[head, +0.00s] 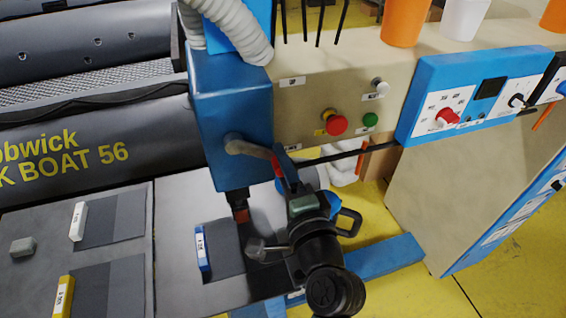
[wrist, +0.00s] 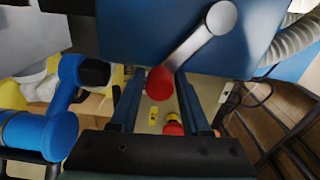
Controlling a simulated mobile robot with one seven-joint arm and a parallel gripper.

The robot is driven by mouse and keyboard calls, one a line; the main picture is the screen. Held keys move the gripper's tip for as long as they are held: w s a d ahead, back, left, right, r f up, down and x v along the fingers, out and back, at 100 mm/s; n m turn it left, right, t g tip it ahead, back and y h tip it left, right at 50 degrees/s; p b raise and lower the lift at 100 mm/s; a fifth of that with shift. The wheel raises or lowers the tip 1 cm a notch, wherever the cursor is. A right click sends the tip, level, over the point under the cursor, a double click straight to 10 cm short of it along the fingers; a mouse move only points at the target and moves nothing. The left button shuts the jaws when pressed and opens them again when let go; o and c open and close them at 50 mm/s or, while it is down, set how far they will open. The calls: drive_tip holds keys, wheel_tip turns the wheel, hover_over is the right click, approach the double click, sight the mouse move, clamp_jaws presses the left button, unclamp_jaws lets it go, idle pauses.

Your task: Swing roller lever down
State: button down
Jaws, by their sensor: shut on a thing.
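The roller lever (head: 250,148) is a grey metal arm on the side of a blue machine head (head: 232,110). In the head view it runs from its round hub to the right and slightly down. The wrist view shows the lever arm (wrist: 200,40) and its red knob (wrist: 160,83) between my fingers. My gripper (head: 280,165) is shut on this knob; in the head view the fingers largely hide it. The gripper also shows in the wrist view (wrist: 159,88).
A beige panel behind carries a red button (head: 337,125) and a green button (head: 370,119). A blue control box (head: 470,95) is at right. A grey hose (head: 235,25) rises above the head. The grey table (head: 170,225) below holds small labelled blocks.

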drive_tip(key=c, duration=0.5)
unclamp_jaws()
drive_tip(key=shift+a+f, duration=0.15)
drive_tip(key=shift+f, duration=0.25)
drive_tip(key=shift+r, duration=0.1)
drive_tip(key=shift+r, duration=0.15)
drive_tip(key=shift+s, duration=0.15)
drive_tip(key=b+v, duration=0.4)
drive_tip(key=v, duration=0.8)
drive_tip(key=shift+s, duration=0.4)
drive_tip(key=shift+r, duration=0.1)
